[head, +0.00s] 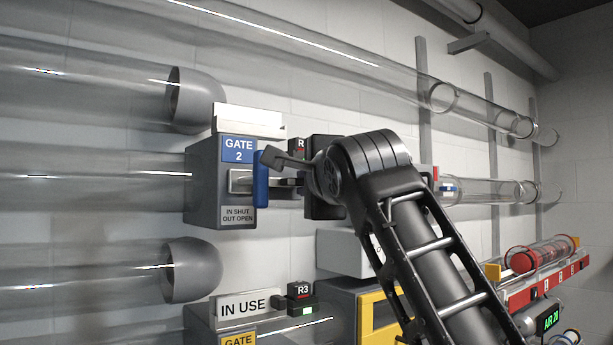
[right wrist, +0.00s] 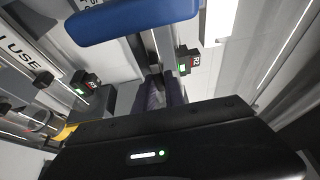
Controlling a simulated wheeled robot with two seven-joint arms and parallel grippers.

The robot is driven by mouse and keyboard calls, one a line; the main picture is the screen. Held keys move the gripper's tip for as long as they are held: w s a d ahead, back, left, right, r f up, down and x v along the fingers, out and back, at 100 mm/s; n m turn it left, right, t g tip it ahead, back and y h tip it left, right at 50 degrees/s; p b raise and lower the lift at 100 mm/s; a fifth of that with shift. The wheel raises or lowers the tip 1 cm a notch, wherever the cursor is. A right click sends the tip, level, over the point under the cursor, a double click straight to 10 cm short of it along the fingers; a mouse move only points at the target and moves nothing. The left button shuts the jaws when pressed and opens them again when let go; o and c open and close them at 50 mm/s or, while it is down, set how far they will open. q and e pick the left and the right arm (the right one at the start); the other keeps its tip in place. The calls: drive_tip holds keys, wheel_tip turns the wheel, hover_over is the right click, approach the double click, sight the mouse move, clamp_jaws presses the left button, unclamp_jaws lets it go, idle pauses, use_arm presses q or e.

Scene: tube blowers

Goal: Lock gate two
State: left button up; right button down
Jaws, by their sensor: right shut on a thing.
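The gate 2 box (head: 219,182) is a grey housing on the tube line, with a blue "GATE 2" label and "IN SHUT OUT OPEN" below. Its upright blue handle (head: 261,180) is at the end of a metal slide (head: 239,181) on the box's front. My right gripper (head: 289,183) reaches in from the right at the handle and is shut on it; the exact contact is mostly hidden. In the right wrist view the blue handle (right wrist: 130,20) crosses the top, and the dark fingers (right wrist: 162,92) are close together below it. My left gripper is not in view.
A white plate (head: 248,121) tops the gate 2 box. Below are the "IN USE" sign (head: 249,304), the R3 module (head: 301,297) with a green light, and another gate with a yellow label (head: 239,339). Clear tubes (head: 90,185) run along the wall. A rack with a red-ended carrier (head: 540,255) is at right.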

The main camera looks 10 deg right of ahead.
drive_tip(key=shift+f, duration=0.15)
drive_tip(key=c, duration=1.5)
unclamp_jaws()
drive_tip(key=shift+o, duration=0.2)
drive_tip(key=s+b, duration=0.3)
drive_tip(key=s, duration=0.4)
drive_tip(key=shift+s, duration=0.4)
